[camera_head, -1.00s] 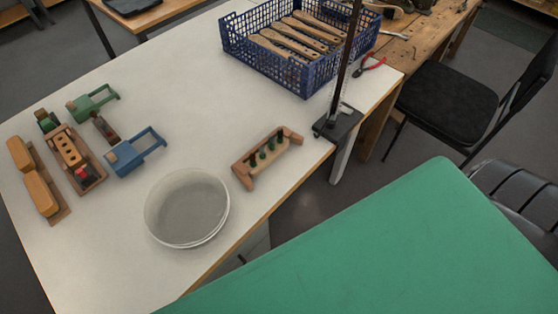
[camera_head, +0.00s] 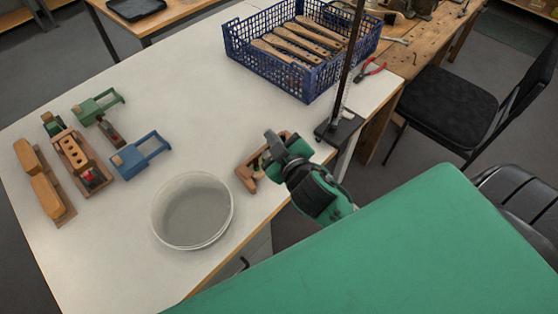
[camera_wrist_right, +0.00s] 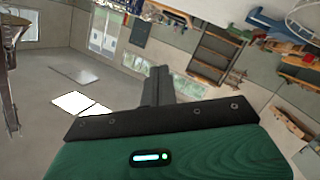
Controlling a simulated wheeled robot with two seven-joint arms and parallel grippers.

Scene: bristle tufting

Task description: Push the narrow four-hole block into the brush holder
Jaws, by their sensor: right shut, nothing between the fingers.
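A narrow tan block (camera_head: 71,150) with a row of several dark holes lies in a brown wooden holder (camera_head: 98,186) on the left of the white table. A small red piece (camera_head: 90,177) sits at the holder's near end. I cannot tell how deep the block sits. My right gripper (camera_head: 269,136) is shut and empty, above a wooden rack (camera_head: 248,178) near the table's front edge. It hides most of the rack, and I cannot tell whether they touch. In the right wrist view its shut fingers (camera_wrist_right: 158,87) point into the room. My left gripper is not in view.
A white round bowl (camera_head: 192,208) stands between the holder and rack. Blue (camera_head: 140,155) and green (camera_head: 98,104) frames and a tan two-part piece (camera_head: 42,180) surround the holder. A blue crate of brushes (camera_head: 300,62) and a stand (camera_head: 340,127) are behind. The table's middle is clear.

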